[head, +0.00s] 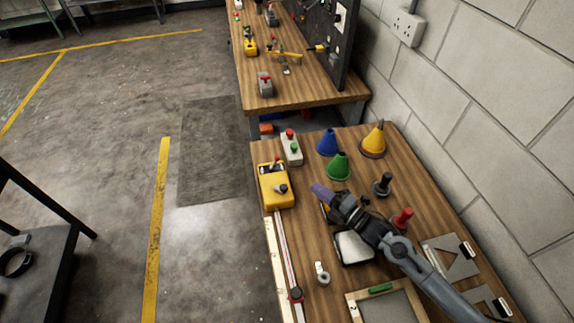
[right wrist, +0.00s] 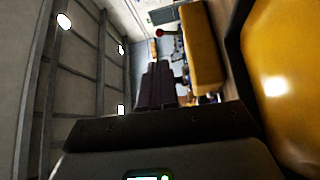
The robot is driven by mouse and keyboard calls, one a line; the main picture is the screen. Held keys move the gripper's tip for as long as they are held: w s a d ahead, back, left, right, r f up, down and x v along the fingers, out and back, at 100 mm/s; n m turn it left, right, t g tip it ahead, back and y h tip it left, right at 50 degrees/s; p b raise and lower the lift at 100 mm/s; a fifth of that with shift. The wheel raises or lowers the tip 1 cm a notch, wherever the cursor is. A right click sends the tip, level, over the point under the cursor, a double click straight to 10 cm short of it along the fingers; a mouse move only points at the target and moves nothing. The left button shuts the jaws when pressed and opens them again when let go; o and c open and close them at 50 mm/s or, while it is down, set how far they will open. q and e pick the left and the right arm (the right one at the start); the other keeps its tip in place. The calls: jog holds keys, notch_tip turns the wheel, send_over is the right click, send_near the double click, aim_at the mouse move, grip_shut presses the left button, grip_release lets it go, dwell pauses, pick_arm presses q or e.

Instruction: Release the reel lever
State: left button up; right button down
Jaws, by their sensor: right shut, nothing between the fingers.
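A yellow box-shaped case (head: 276,190), which looks like the reel, sits at the left edge of the near bench. A dark lever with a round knob (head: 281,188) shows on it, and a small red part shows at its far end. I cannot tell which of them is the reel lever. My right gripper (head: 321,190) is shut and empty, above the bench to the right of the case and apart from it. Its shut fingers (right wrist: 158,85) also show in the right wrist view, with a yellow body (right wrist: 205,45) and a red knob (right wrist: 160,32) beyond. My left gripper is out of view.
A box with red and green buttons (head: 291,147) stands behind the case. A red-handled tool (head: 402,219) and a black knob (head: 382,184) stand near my right arm. A wall borders the right.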

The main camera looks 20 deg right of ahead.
send_near(275, 163)
jog(key=w, duration=0.1)
jog(key=w+r, duration=0.1)
jog(key=w, duration=0.1)
jog(key=w+a+r, duration=0.1)
jog(key=shift+w, duration=0.2)
jog(key=shift+x, duration=0.75)
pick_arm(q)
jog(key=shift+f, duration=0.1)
pick_arm(e)
jog(key=shift+f, duration=0.1)
